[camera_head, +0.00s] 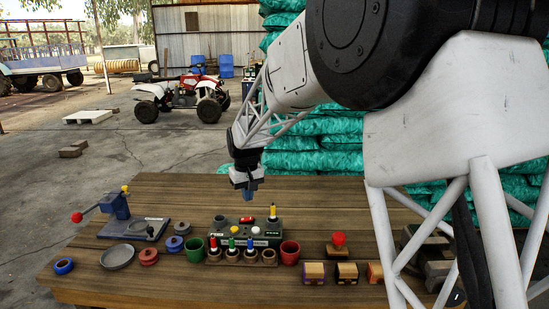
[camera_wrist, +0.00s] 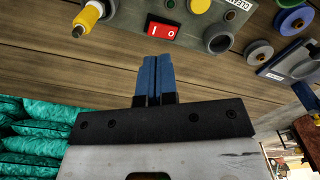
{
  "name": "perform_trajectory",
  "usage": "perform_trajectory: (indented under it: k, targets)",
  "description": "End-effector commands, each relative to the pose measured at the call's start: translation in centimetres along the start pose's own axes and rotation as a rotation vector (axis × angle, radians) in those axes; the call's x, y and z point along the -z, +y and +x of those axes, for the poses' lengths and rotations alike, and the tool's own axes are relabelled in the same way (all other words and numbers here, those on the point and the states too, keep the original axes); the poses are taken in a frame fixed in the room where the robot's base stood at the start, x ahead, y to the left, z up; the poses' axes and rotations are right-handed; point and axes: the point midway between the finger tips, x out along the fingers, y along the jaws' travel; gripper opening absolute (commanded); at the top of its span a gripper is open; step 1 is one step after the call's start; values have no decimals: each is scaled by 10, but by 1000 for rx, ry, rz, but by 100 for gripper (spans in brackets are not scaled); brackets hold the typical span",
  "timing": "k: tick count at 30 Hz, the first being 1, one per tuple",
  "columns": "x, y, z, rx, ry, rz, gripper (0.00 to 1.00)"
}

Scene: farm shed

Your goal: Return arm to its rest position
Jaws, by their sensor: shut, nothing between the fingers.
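My gripper (camera_head: 248,193) hangs above the far part of the wooden table, behind the grey control box (camera_head: 272,229). In the wrist view its two blue fingers (camera_wrist: 157,80) are pressed together with nothing between them. The fingertips point toward the control box's red switch (camera_wrist: 162,28) and look apart from it. My arm reaches in from the upper right of the head view.
Stamps and blocks stand at right. Green sacks (camera_head: 318,140) are stacked behind the table.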

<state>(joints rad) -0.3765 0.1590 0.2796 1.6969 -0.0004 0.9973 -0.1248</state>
Motion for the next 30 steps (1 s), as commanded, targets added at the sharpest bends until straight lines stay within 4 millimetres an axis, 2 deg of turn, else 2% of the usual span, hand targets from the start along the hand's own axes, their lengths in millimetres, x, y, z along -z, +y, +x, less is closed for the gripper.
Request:
perform_trajectory:
  k: [5,15,24,30]
  targets:
    - [-36,17,-24,-3,18,37,0]
    - [-125,48,-66,-11,54,124,0]
    - [-207,65,-91,-20,87,200,0]
    - [-263,71,-100,-26,107,252,0]
